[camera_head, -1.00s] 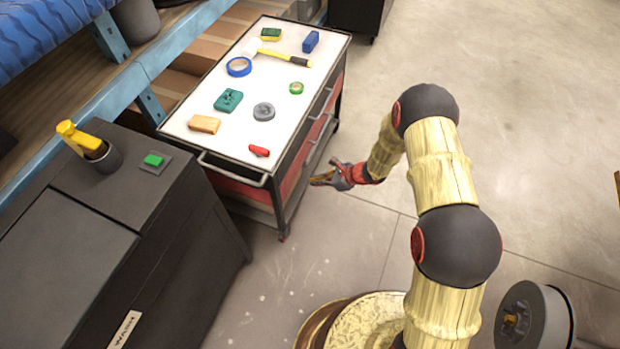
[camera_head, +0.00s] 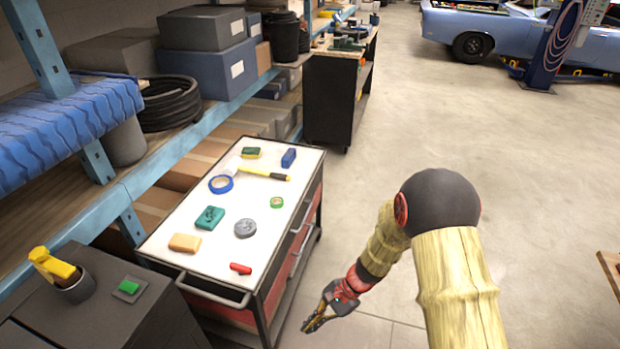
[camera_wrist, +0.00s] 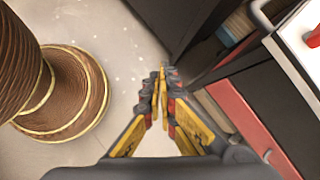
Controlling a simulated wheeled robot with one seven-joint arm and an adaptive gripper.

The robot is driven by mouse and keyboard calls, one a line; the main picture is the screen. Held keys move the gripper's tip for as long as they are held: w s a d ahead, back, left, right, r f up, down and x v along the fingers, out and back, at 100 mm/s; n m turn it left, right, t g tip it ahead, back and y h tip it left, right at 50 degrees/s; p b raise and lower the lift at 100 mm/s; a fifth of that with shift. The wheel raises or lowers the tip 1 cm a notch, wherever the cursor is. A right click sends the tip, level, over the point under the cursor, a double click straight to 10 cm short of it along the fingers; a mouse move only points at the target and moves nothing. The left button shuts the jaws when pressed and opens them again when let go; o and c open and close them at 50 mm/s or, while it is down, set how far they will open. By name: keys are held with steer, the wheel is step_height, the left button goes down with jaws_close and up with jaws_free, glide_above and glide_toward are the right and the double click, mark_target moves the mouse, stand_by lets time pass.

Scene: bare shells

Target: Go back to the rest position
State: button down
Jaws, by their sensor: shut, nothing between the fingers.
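My gripper (camera_head: 316,318) hangs low beside the right side of the white-topped tool cart, over the floor and apart from the cart. In the wrist view my gripper (camera_wrist: 162,78) is shut, with its yellow and dark fingertips together and nothing between them. My arm reaches in from the right in the head view, bent at a dark round joint.
A dark cabinet (camera_head: 150,318) stands at lower left. Shelving (camera_head: 130,212) runs along the left. A second cart (camera_head: 328,100) stands behind. The floor (camera_head: 420,130) to the right is open.

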steer(key=s+d+r+n+t+h, duration=0.2)
steer(key=s+d+r, duration=0.3)
steer(key=r, duration=0.7)
steer(key=s+d+r+n+t+h, duration=0.2)
steer(key=d+r, duration=0.5)
steer(key=r, duration=0.6)
steer(key=s+d+r+n+t+h, duration=0.3)
steer(key=s+d+r+n, duration=0.3)
steer(key=r, duration=0.7)
steer(key=shift+s+d+t, duration=0.3)
steer(key=shift+s+t, duration=0.4)
steer(key=shift+s, duration=0.1)
